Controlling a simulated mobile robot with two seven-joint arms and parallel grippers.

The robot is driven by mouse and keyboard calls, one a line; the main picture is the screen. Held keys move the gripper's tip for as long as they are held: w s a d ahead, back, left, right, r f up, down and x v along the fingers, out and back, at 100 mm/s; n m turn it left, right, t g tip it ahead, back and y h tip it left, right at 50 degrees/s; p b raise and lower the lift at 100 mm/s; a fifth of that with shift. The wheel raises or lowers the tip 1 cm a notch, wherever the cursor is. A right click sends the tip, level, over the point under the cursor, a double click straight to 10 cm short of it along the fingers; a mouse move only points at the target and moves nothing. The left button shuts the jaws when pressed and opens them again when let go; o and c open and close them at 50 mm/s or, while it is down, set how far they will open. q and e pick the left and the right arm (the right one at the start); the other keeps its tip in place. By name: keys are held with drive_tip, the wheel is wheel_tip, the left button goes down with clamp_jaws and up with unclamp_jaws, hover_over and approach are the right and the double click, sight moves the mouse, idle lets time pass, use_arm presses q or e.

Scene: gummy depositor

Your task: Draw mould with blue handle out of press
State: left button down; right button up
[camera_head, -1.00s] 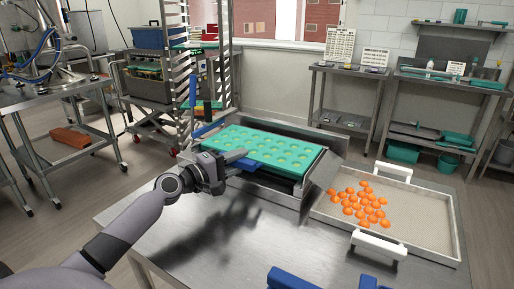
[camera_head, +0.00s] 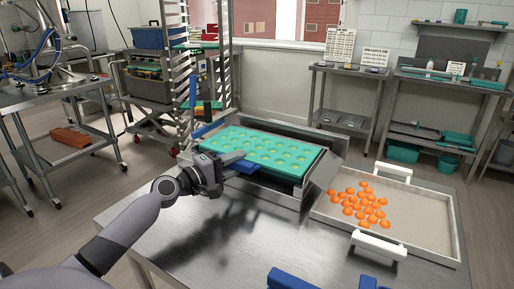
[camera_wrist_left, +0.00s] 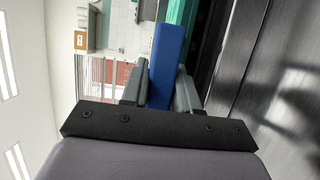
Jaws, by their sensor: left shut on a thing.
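The teal mould (camera_head: 262,146) with rows of round cavities lies flat in the metal press (camera_head: 287,184) on the steel table. Its blue handle (camera_head: 244,167) sticks out at the near left side, toward my arm. My left gripper (camera_head: 232,162) is at this handle, shut on it. In the left wrist view the blue handle (camera_wrist_left: 168,62) stands between the two grey fingers, with a strip of the teal mould (camera_wrist_left: 182,12) beyond it. The fingers and hand hide part of the handle in the head view. My right gripper is not in view.
A white-rimmed tray (camera_head: 425,222) with several orange gummies (camera_head: 362,203) stands right of the press. Blue parts (camera_head: 290,279) lie at the table's front edge. The steel table top (camera_head: 215,240) in front of the press is clear. A tall rack (camera_head: 232,60) stands behind.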

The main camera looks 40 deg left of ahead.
use_arm(q)
drive_tip(key=s, duration=0.4)
drive_tip(key=shift+s+d+r, duration=0.1)
drive_tip(key=shift+s+d, duration=0.15)
drive_tip(key=shift+s, duration=0.15)
drive_tip(key=s, duration=0.6)
drive_tip(key=shift+d, duration=0.35)
drive_tip(key=shift+r, duration=0.2)
